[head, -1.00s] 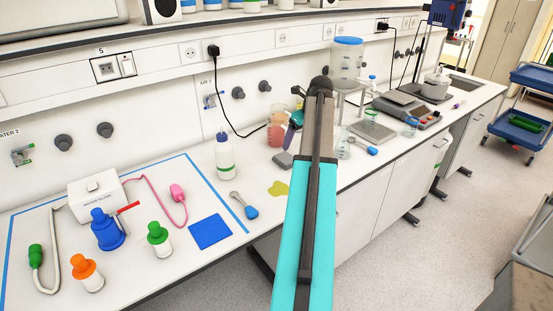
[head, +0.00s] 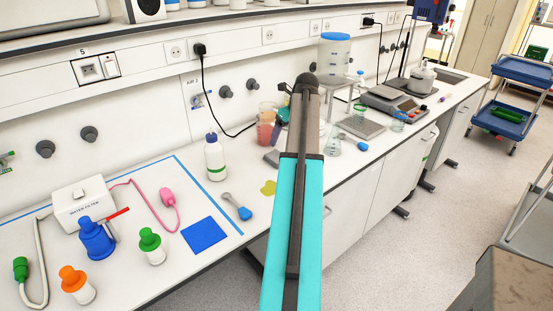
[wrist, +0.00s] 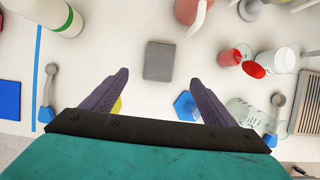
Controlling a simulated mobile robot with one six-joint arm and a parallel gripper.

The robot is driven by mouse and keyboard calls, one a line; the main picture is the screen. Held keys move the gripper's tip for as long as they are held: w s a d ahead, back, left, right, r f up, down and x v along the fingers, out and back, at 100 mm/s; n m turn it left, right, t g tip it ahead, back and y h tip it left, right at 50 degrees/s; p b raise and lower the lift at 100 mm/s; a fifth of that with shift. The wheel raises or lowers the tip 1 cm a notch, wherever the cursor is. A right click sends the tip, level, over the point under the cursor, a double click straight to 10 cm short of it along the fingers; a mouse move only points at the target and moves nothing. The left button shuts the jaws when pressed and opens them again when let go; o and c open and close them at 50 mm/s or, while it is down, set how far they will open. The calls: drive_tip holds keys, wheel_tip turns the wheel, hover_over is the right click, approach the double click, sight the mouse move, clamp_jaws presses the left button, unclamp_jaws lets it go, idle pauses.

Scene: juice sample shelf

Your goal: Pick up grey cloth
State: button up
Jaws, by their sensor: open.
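The grey cloth (wrist: 159,61) lies flat on the white bench in the wrist view, a small dark grey square ahead of the fingertips and roughly centred between them. In the head view the cloth (head: 271,157) shows only in part, just left of my arm, which hides the rest. My gripper (wrist: 158,78) is open and empty, its two purple fingers spread wide above the bench.
A white bottle with a green band (head: 215,158) stands left of the cloth. Beakers with red liquid (wrist: 236,56) stand to its right in the wrist view. A blue-ended spoon (head: 240,208), a yellow patch (head: 268,187) and a blue cloth (head: 205,235) lie nearer the front edge.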

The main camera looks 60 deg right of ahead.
drive_tip(key=p, duration=0.2)
hover_over(277, 156)
drive_tip(key=s, duration=0.2)
drive_tip(key=shift+s+a+f, duration=0.1)
drive_tip(key=shift+a+f, duration=0.05)
drive_tip(key=shift+f, duration=1)
drive_tip(key=shift+s+a+f, duration=0.1)
drive_tip(key=shift+a+f, duration=0.05)
drive_tip(key=shift+f, duration=0.95)
drive_tip(key=shift+a+f, duration=0.15)
drive_tip(key=shift+f, duration=1)
drive_tip(key=shift+p+x, duration=0.95)
drive_tip(key=shift+x, duration=1.7)
drive_tip(key=shift+s, duration=0.15)
drive_tip(key=c, duration=1.1)
drive_tip(key=shift+r, duration=0.2)
